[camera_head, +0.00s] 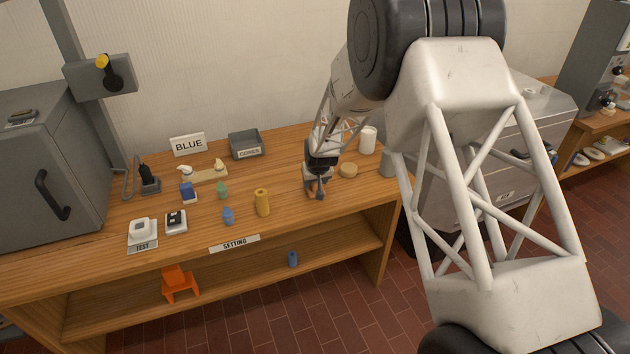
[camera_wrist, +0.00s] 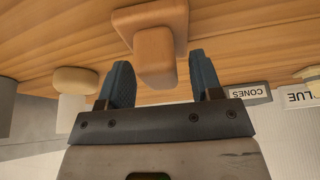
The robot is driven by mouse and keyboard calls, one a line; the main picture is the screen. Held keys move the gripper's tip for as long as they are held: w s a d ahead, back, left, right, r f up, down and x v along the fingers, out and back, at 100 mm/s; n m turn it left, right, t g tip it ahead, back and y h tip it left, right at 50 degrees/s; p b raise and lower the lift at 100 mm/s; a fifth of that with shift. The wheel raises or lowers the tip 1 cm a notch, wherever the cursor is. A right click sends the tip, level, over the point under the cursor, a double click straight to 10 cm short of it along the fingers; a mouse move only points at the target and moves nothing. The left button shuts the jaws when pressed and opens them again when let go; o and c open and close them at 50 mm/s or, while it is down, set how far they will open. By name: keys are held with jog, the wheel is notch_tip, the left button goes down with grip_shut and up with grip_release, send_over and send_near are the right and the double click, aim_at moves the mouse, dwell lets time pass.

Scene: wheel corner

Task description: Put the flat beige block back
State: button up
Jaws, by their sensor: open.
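My gripper (camera_head: 317,188) is low over the right part of the wooden bench. In the wrist view my gripper (camera_wrist: 160,76) shows two dark blue fingers spread apart, with nothing clamped. A smooth tan-beige block (camera_wrist: 155,48) lies ahead of the gap between the fingers. It has rounded edges, a wider light part and a narrower, darker part toward me. Its near end reaches about the fingertips, with a visible gap on each side. I cannot tell whether it is one piece or two. In the head view my gripper hides this spot.
A round wooden disc (camera_head: 348,170) and a white cylinder (camera_head: 367,140) stand close right of my gripper. A grey CONES tray (camera_head: 233,143) and BLUE sign (camera_head: 188,145) are behind. The bench front, by the SETTING label (camera_head: 234,244), has free room.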

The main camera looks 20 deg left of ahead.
jog(key=shift+v, duration=3.9)
jog(key=shift+w+r, duration=0.1)
jog(key=s+d+r+m, duration=0.1)
jog(key=s+d+r, duration=0.3)
jog(key=d+r, duration=0.55)
jog(key=s+d+r+m+h, duration=0.15)
jog(key=s+d+r, duration=0.4)
jog(key=d, duration=0.65)
jog(key=s+d+r+m, duration=0.1)
jog(key=s+d+r, duration=0.3)
jog(key=d+r, duration=0.55)
jog(key=s+d+m, duration=0.2)
jog(key=s+d, duration=0.9)
jog(key=s, duration=0.4)
jog(key=s+d+r+m+g+h, duration=0.1)
jog(key=s+d+m, duration=0.1)
jog(key=s+d, duration=0.9)
jog(key=s, duration=0.4)
jog(key=shift+s+d+r, duration=0.2)
jog(key=shift+s+r, duration=0.1)
jog(key=shift+s, duration=0.1)
